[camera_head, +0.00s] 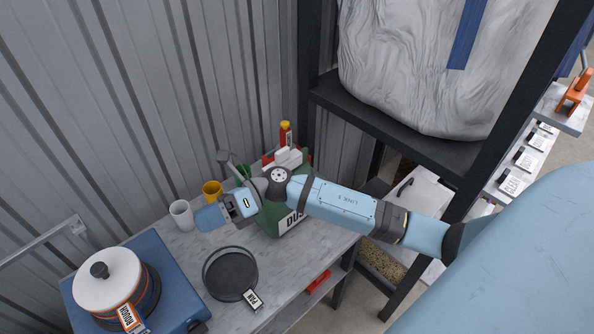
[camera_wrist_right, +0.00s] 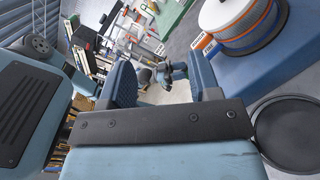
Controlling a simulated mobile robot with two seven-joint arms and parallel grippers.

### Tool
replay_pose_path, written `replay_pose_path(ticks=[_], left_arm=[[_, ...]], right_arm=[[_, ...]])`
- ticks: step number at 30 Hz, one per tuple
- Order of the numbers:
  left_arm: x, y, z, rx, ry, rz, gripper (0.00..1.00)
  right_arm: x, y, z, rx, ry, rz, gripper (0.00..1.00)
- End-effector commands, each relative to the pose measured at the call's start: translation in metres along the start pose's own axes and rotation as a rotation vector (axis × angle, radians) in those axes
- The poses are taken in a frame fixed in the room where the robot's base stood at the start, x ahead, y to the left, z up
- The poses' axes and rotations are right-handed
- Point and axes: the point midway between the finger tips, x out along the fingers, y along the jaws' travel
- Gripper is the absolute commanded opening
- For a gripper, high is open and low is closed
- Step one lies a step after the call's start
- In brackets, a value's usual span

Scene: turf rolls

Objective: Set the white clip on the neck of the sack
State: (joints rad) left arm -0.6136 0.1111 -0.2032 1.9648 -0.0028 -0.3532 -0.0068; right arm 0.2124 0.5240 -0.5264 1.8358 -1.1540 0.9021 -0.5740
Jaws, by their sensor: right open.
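A large pale, wrinkled sack (camera_head: 415,75) stands on a black shelf at the upper right of the head view. Its neck is out of the picture. A blue strip (camera_head: 468,35) hangs in front of it. A small white object (camera_head: 285,157) lies on top of the green box; I cannot tell whether it is the white clip. My right gripper (camera_head: 213,214) reaches in from the right, over the table beside the cups. In the right wrist view its two blue fingers (camera_wrist_right: 162,88) stand apart, with nothing clearly held between them. My left gripper is out of view.
A green box (camera_head: 270,222) stands under my right arm. A white cup (camera_head: 181,216), yellow cup (camera_head: 212,189) and dark pan (camera_head: 230,272) are near the gripper. A white-lidded pot (camera_head: 108,280) sits on a blue unit (camera_head: 170,275) at left. Black shelf posts (camera_head: 490,120) stand right.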

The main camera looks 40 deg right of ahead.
Motion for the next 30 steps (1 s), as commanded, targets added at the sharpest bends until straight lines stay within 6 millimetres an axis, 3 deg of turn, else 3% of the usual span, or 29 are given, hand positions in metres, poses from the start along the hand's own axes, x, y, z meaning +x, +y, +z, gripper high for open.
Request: replay_pose_path(ticks=[2, 4, 8, 12, 16, 18, 21, 30], left_arm=[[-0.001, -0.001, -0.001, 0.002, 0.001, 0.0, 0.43], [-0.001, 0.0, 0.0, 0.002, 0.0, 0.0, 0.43], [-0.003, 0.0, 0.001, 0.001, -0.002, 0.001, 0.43], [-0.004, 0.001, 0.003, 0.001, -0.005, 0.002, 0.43], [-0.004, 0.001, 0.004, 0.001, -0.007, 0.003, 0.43], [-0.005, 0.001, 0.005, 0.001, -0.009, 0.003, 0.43], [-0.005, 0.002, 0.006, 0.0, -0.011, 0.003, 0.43], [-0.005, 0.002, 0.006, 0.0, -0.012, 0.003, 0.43]], right_arm=[[0.004, 0.003, -0.009, 0.277, -0.26, 0.039, 0.57], [-0.004, -0.004, -0.017, 0.54, -0.486, 0.06, 0.57], [-0.035, -0.032, -0.056, 1.06, -0.89, 0.073, 0.57], [-0.073, -0.06, -0.139, 1.609, -1.28, 0.061, 0.57], [-0.094, -0.065, -0.219, 2.002, -1.546, 0.037, 0.57], [-0.099, -0.062, -0.251, 2.144, -1.64, 0.025, 0.57], [-0.102, -0.057, -0.278, 2.264, -1.717, 0.014, 0.57], [-0.103, -0.056, -0.286, 2.304, -1.741, 0.01, 0.57]])
